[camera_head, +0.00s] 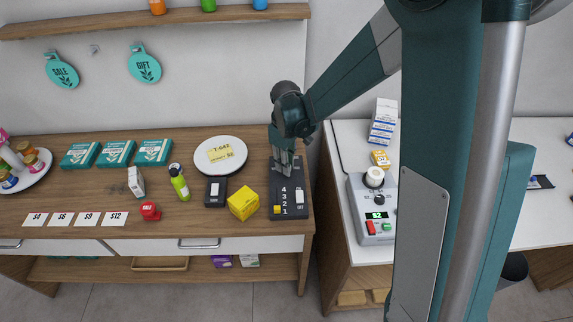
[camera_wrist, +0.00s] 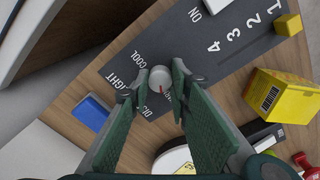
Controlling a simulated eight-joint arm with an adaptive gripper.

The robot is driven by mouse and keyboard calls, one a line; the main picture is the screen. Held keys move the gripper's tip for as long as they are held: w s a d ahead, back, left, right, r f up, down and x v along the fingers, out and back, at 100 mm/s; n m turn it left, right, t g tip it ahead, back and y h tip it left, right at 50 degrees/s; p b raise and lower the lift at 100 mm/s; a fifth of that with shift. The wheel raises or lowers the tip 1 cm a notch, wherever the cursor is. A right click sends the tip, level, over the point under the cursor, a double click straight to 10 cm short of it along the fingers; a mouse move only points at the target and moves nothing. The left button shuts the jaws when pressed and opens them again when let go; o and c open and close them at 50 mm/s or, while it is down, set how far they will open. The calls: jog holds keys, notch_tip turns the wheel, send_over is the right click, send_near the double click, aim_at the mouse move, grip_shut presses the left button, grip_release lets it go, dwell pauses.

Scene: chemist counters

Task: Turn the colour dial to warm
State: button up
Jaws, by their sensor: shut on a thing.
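The colour dial (camera_wrist: 160,78) is a small round white knob with a red mark, on a dark grey panel (camera_wrist: 128,72). The word COOL is printed beside it; other lettering is partly covered by my fingers. My gripper (camera_wrist: 154,85) is shut on the dial, one finger on either side. In the head view the panel (camera_head: 289,213) lies at the right end of the wooden counter, with my gripper (camera_head: 283,168) down at its far end. There the dial is hidden by my gripper. No word WARM is readable.
The same panel has a yellow slider (camera_head: 277,209) beside numbers 1 to 4 and a white switch (camera_head: 299,197). A yellow box (camera_head: 243,204), a black switch box (camera_head: 215,190) and a white plate (camera_head: 220,143) stand left of it. A grey device (camera_head: 370,208) stands on the right counter.

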jog(key=o, duration=0.9)
jog(key=shift+r, duration=0.15)
jog(key=shift+a+r, duration=0.1)
jog(key=shift+r, duration=5.8)
jog(key=shift+s, duration=0.1)
